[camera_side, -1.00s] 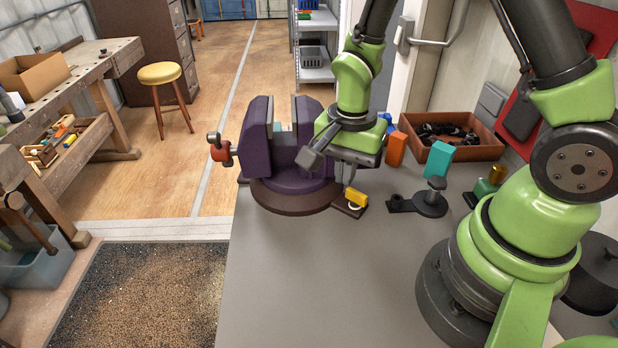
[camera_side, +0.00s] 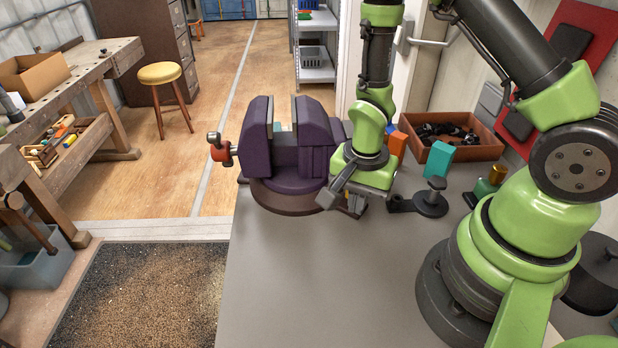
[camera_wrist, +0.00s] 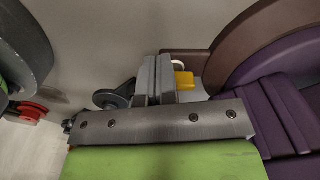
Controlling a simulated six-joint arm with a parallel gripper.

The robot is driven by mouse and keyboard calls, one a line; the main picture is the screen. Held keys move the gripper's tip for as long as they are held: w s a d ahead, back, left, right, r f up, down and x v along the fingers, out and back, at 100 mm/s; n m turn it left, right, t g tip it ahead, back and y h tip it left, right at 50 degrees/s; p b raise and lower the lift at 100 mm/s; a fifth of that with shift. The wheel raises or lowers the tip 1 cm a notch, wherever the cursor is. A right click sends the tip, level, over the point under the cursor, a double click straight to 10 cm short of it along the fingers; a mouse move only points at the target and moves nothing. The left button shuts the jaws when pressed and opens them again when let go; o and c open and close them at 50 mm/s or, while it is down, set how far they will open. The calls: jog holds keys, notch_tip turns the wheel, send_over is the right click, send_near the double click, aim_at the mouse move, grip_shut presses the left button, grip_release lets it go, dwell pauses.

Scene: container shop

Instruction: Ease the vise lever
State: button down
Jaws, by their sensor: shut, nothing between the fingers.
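The purple vise (camera_side: 302,150) stands on a round dark base on the grey bench, with a red-and-grey handle piece (camera_side: 221,150) on its left side. A small yellow lever-like piece (camera_wrist: 184,80), near the vise base, shows in the wrist view with a pale ring beside it. I cannot tell whether it or the red piece is the vise lever.
To the right stand a dark round clamp-like fixture (camera_side: 430,202), a teal block (camera_side: 438,159) and an orange block (camera_side: 397,147). A brown tray (camera_side: 473,151) of dark parts is behind them. The bench front (camera_side: 320,280) is clear.

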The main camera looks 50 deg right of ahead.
jog(key=shift+w+d+f, duration=0.1)
jog(key=shift+w+d, duration=0.1)
jog(key=shift+d, duration=0.05)
dwell(0.8)
jog(key=shift+w, duration=0.2)
jog(key=shift+w+a, duration=0.25)
jog(key=shift+w, duration=0.4)
jog(key=shift+w, duration=0.2)
jog(key=shift+a, duration=0.15)
dwell(0.4)
jog(key=shift+a, duration=0.25)
notch_tip(320, 180, up, 6)
dwell(0.4)
